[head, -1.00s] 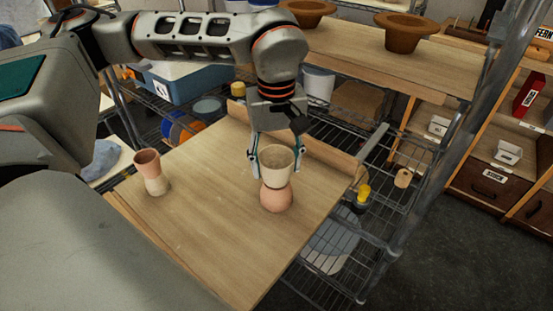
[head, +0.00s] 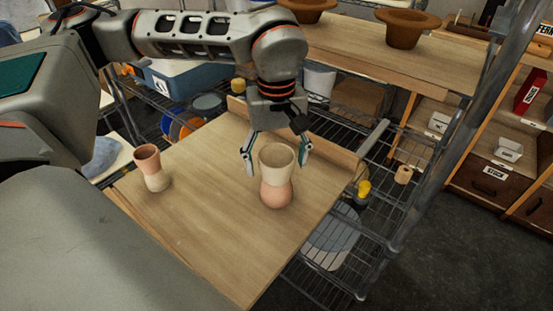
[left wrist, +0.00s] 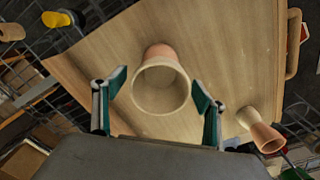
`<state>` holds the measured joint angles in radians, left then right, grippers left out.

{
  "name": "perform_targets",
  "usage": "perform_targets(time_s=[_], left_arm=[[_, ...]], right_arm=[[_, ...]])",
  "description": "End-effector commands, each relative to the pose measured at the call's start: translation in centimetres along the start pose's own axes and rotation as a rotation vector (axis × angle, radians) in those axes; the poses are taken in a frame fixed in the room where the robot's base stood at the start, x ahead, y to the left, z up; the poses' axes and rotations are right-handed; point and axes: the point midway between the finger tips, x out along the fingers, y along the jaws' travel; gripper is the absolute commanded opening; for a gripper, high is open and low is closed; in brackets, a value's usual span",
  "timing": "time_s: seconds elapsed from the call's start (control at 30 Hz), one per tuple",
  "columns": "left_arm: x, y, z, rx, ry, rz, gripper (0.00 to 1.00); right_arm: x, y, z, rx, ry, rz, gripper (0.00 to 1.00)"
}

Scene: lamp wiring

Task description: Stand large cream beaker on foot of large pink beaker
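The large cream beaker (head: 276,158) stands upright, mouth up, on the upturned foot of the large pink beaker (head: 276,192), which rests mouth down on the wooden board. In the left wrist view the cream beaker's open mouth (left wrist: 160,88) faces the camera, and part of the pink beaker (left wrist: 160,51) shows behind it. My left gripper (head: 276,162) is open, with one finger on each side of the cream beaker and a gap to both. Its teal fingertips also show apart from the beaker in the left wrist view (left wrist: 160,88). My right gripper is not in view.
A smaller pair, a pink beaker (head: 147,158) above a cream one (head: 157,181), stands at the left of the board (head: 215,215). The board's front and middle are clear. A wooden ledge (head: 330,156) runs along its back. Brown pots (head: 406,30) stand on the shelf behind.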

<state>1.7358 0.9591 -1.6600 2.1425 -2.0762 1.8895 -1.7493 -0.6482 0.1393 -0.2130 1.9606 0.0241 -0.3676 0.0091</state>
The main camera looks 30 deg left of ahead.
Motion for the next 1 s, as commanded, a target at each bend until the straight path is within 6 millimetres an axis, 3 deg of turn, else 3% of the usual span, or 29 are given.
perform_targets(time_s=[0.27, 0.43, 0.8, 1.0], left_arm=[[0.0, 0.0, 0.0, 0.000, 0.000, -0.001, 0.71], [-1.0, 0.0, -0.1, 0.000, 0.002, 0.001, 0.71], [-8.2, 0.1, 0.0, -0.001, 0.003, 0.004, 0.71], [-11.0, 0.1, 0.0, 0.000, 0.002, 0.002, 0.71]], right_arm=[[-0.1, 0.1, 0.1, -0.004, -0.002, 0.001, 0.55], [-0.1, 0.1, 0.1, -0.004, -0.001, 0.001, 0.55], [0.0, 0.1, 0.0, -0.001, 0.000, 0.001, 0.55], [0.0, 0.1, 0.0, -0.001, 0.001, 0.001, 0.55]])
